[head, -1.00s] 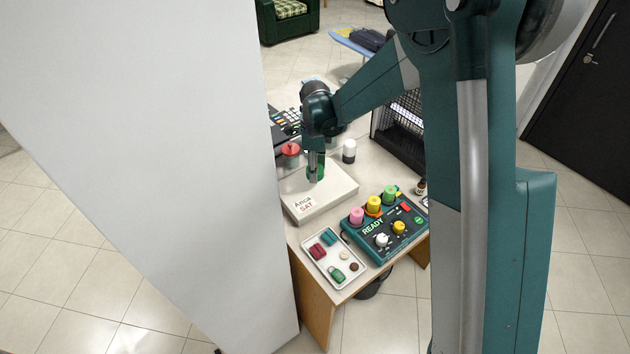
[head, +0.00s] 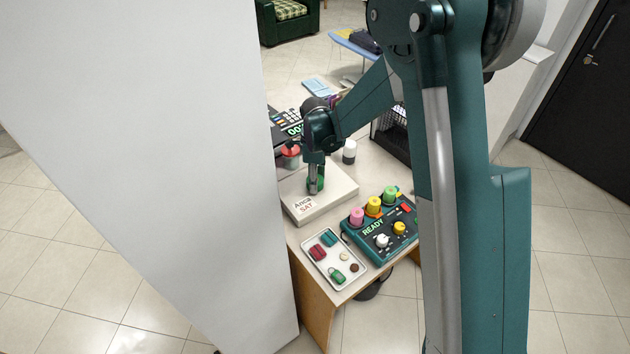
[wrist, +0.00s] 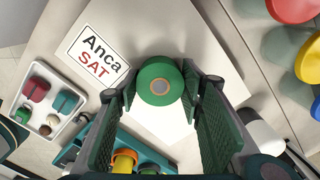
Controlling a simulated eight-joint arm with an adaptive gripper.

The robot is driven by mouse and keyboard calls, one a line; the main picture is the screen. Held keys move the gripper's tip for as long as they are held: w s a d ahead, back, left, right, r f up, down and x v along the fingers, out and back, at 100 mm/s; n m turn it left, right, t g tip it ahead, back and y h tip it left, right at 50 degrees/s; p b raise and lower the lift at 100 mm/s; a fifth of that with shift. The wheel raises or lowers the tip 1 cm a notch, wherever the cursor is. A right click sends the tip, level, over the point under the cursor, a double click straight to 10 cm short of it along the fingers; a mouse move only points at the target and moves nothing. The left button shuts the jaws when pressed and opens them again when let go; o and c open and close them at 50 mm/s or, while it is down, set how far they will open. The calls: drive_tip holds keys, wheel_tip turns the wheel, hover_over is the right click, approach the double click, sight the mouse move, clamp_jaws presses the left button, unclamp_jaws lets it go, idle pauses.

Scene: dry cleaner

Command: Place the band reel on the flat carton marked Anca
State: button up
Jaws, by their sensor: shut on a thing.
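My gripper also shows in the head view (head: 315,180), shut on the reel, pointing down over the carton. The flat carton (head: 330,200) is white, with "Anca SAT" on a label at its near left corner; it lies on the desk. In the wrist view the label (wrist: 97,57) is left of the reel, and the carton top spreads behind the reel. I cannot tell whether the reel touches the carton.
A teal control box (head: 372,250) with coloured knobs stands right of the carton. A white tray (head: 325,279) with small items lies in front. A large pale panel (head: 150,150) blocks the left.

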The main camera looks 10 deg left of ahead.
drive_tip(key=shift+f, duration=0.2)
drive_tip(key=o, duration=0.9)
drive_tip(key=shift+r, duration=0.15)
wheel_tip(320, 180, up, 12)
drive_tip(key=shift+r+p, duration=0.1)
drive_tip(key=shift+p, duration=0.45)
idle(0.4)
